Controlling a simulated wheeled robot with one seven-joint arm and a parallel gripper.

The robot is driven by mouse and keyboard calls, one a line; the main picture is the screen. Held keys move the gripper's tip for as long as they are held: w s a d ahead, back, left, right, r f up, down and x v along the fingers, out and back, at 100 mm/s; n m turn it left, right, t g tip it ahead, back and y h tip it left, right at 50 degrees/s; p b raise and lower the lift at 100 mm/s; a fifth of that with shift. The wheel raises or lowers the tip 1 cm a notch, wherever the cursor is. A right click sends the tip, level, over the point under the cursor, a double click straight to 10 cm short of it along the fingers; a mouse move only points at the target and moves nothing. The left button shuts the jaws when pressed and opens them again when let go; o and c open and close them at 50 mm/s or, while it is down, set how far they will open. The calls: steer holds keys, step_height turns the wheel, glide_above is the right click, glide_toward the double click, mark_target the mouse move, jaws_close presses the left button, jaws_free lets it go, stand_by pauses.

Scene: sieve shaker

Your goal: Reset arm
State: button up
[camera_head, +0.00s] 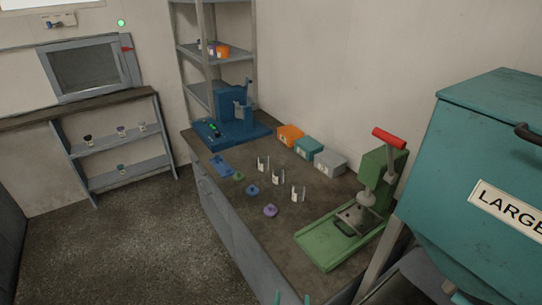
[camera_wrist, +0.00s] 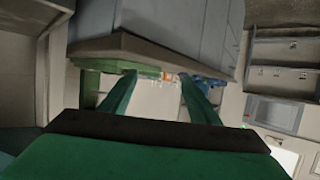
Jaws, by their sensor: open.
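My gripper (camera_wrist: 157,77) shows in the wrist view with its two green fingers apart and nothing between them. Its teal fingertips (camera_head: 292,298) also just show at the bottom edge of the head view, in front of the workbench (camera_head: 225,205). The rest of my arm is out of the head view. The wrist view is turned over, with the bench edge (camera_wrist: 150,45) across its upper part, beyond the fingers. The gripper appears apart from the bench and its objects.
The bench holds a blue machine (camera_head: 238,115), a green press (camera_head: 340,225) with a red handle, orange (camera_head: 290,135), teal (camera_head: 308,147) and grey (camera_head: 330,163) boxes, and several small parts. A large teal bin (camera_head: 480,150) stands at right. Open floor (camera_head: 120,240) lies left.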

steer(key=s+a+r+n+y, duration=0.1)
steer(key=s+a, duration=0.2)
steer(key=s, duration=1.1)
steer(key=s+a+r+t+y, duration=0.1)
steer(key=s+a, duration=0.2)
steer(key=s, duration=1.1)
steer(key=shift+r+n+t, duration=0.3)
steer(key=shift+n, duration=0.1)
